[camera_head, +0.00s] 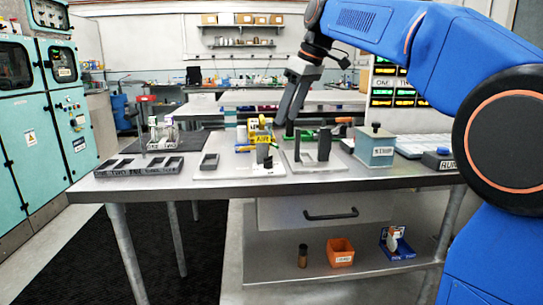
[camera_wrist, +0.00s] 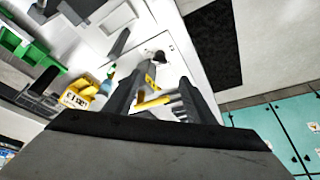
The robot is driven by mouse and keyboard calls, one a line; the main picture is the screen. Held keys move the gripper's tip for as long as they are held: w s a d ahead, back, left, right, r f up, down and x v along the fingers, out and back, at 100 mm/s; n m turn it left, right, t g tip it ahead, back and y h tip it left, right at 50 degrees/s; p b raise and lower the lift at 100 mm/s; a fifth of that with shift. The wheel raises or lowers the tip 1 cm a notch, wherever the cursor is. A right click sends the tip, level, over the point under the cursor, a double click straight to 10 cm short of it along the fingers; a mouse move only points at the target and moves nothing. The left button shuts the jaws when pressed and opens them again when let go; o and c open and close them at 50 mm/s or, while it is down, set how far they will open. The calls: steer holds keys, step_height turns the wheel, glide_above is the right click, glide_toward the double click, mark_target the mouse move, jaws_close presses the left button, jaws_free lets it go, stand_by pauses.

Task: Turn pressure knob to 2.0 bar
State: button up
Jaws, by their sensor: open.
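My gripper (camera_head: 283,121) hangs fingers-down over the middle of the bench, close to the yellow AIR label (camera_head: 263,140) on a small grey plate module (camera_head: 240,171). In the wrist view my gripper (camera_wrist: 158,92) is open, with dark fingers spread apart. A yellow bar (camera_wrist: 153,103) and the yellow label (camera_wrist: 151,78) show between or beyond the fingers; I cannot tell whether they touch. A small dark round part (camera_wrist: 160,56) lies beyond the fingertips. I cannot tell for sure which part is the pressure knob, and no pressure reading is legible.
A grey STRIP box (camera_head: 375,150) stands right of the modules. A dark slotted tray (camera_head: 138,169) lies at the bench's left front. A grey U-shaped bracket (camera_head: 312,150) is close right of the AIR module. Green bins (camera_wrist: 30,45) show in the wrist view.

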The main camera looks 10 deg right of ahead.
mark_target(270, 159)
steer(key=x, duration=1.5)
steer(key=c, duration=1)
